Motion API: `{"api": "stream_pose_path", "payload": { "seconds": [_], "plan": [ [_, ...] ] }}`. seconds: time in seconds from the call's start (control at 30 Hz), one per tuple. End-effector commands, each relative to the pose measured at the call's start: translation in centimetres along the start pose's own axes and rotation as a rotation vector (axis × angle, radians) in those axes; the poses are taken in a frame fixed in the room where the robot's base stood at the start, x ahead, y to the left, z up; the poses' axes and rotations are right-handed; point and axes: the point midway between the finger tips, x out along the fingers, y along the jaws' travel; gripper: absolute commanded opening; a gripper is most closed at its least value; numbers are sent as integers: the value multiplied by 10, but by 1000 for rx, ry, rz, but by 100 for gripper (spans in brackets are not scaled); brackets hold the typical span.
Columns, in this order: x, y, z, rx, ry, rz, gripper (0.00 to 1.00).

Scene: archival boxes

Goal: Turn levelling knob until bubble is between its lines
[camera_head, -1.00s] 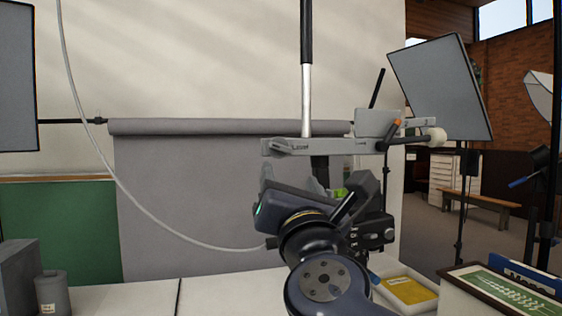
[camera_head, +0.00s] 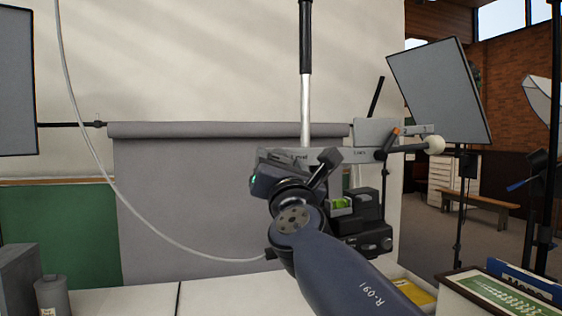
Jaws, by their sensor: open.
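A green bubble level (camera_head: 341,203) sits in a dark camera mount (camera_head: 368,222) just right of my wrist. It is too small to tell where its bubble lies against the lines. A pale grey bar (camera_head: 360,155) above the mount carries small lettering that seems to read "Level" on the left and "Lock" on the right. I cannot make out the levelling knob; my gripper may hide it. My gripper (camera_head: 281,174) is open, in front of the bar's left end. Its fingertips are mostly hidden behind its dark body, so contact cannot be told.
An orange-tipped lever (camera_head: 393,133) and a cream ball (camera_head: 434,145) are at the bar's right end. A vertical pole (camera_head: 305,100) rises behind. A white tray with a yellow item (camera_head: 418,293) and a framed green picture (camera_head: 503,296) lie at lower right.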

Motion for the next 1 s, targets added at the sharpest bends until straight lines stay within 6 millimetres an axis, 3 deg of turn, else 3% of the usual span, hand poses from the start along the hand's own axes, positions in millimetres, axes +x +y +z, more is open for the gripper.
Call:
{"api": "stream_pose_path", "payload": {
  "seconds": [0.17, 0.7, 1.0],
  "plan": [
    [0, 0, 0, 0, 0, 0, 57],
    [0, 0, 0, 1, 0, 0, 14],
    [0, 1, 1, 45, 1, -17, 14]
  ]
}}
